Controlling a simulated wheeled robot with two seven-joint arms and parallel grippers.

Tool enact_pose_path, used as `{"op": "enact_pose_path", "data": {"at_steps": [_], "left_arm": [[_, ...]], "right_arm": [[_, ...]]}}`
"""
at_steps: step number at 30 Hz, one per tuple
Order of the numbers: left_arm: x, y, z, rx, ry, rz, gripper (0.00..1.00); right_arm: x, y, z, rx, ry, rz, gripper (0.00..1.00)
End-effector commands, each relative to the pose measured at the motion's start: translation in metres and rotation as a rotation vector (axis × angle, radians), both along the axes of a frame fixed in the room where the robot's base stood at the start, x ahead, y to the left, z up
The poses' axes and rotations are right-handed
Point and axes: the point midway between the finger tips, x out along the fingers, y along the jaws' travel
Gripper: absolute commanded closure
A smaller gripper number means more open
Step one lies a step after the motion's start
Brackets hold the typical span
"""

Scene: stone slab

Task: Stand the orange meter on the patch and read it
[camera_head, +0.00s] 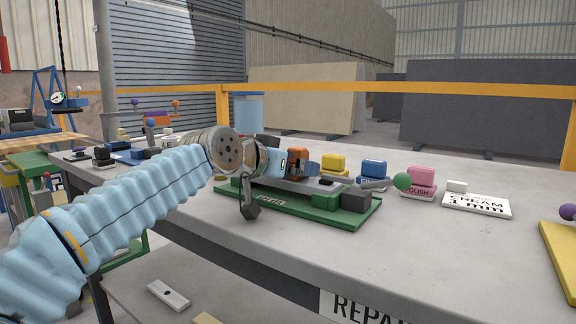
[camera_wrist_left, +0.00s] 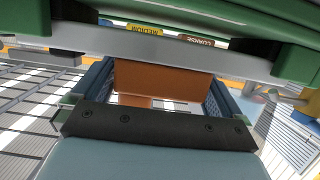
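The orange meter (camera_head: 298,153) shows as a small orange block above the grey slab (camera_head: 285,183) in the green fixture (camera_head: 285,205). My left gripper (camera_head: 299,166) comes in from the left and is shut on the meter. In the left wrist view the orange body (camera_wrist_left: 160,90) fills the space between the two dark fingers. It meets the edge of the grey slab (camera_wrist_left: 150,42) in the picture; I cannot tell if they touch. I cannot make out the patch or any reading. My right gripper is not in view.
Yellow (camera_head: 333,163), blue (camera_head: 373,169) and pink (camera_head: 420,177) blocks stand behind and right of the fixture. The bench front right (camera_head: 440,260) is clear.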

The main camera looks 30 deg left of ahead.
Motion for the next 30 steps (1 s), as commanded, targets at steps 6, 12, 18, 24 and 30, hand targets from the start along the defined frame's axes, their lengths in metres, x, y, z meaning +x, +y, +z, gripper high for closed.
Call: {"op": "enact_pose_path", "data": {"at_steps": [6, 12, 18, 24, 30], "left_arm": [[-0.011, 0.001, 0.007, 0.001, -0.002, 0.001, 0.0], [-0.054, 0.004, 0.021, 0.0, -0.004, 0.001, 0.0], [-0.094, 0.007, 0.033, 0.001, -0.003, 0.001, 0.0], [-0.113, 0.009, 0.038, 0.0, 0.0, 0.0, 0.0], [-0.115, 0.009, 0.039, 0.0, 0.001, 0.0, 0.0]], "right_arm": [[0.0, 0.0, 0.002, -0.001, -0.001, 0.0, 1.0], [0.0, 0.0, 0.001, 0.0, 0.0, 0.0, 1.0], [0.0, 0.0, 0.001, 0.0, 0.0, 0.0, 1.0], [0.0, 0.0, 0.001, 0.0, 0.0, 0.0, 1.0], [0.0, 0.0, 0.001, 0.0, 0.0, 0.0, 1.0]]}}
